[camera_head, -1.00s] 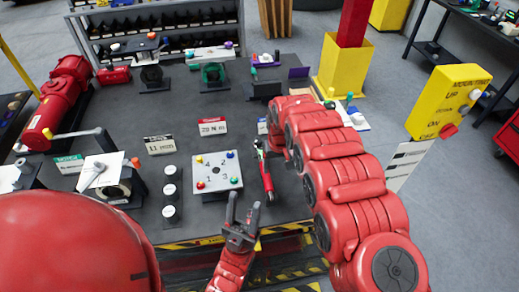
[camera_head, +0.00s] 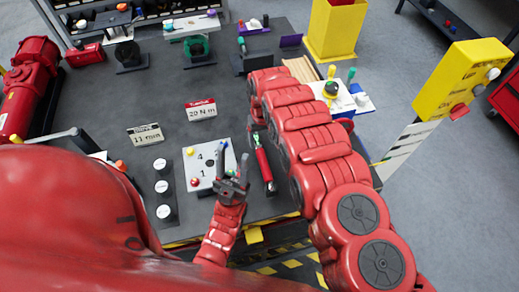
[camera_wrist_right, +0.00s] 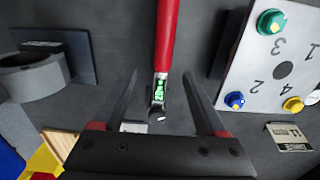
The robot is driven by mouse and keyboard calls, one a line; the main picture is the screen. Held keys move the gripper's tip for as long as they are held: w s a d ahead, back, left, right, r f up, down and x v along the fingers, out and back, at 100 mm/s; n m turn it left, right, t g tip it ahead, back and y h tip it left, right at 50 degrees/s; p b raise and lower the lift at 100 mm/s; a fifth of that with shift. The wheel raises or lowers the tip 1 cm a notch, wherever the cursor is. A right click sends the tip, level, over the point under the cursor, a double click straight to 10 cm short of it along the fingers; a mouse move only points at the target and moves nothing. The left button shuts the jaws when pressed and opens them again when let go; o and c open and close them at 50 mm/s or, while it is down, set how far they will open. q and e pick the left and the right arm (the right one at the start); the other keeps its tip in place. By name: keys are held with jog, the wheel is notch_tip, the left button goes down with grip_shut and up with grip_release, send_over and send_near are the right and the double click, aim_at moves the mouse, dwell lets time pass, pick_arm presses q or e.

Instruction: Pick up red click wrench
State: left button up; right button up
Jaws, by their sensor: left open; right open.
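The red click wrench (camera_head: 263,163) lies on the dark table, right of the white numbered plate, with its handle towards me. In the right wrist view its red handle (camera_wrist_right: 167,38) and lit green display show. My right gripper (camera_wrist_right: 161,76) is open, with a finger on either side of the wrench's display end and gaps to both. In the head view that gripper is mostly hidden by my right arm. My left gripper (camera_head: 233,156) is open and empty at the right edge of the numbered plate, left of the wrench.
The numbered plate (camera_head: 208,165) has coloured knobs. White round pieces (camera_head: 162,188) stand left of it. Signs reading "20 N m" (camera_head: 201,110) and "11 mm" (camera_head: 146,134) stand behind. The table middle is clear.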

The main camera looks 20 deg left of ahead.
aim_at(261, 153)
jog(key=f, duration=0.2)
jog(key=f+b, duration=0.1)
jog(key=f, duration=0.1)
jog(key=shift+w+a, duration=0.15)
jog(key=shift+w, duration=0.05)
jog(key=shift+s+f+b, duration=0.2)
jog(key=shift+f+b, duration=0.25)
jog(key=shift+b, duration=0.2)
notch_tip(261, 153, down, 5)
jog(key=b, duration=0.3)
jog(key=shift+s+b, duration=0.15)
jog(key=shift+b, duration=0.15)
jog(key=shift+r, duration=0.1)
grip_shut()
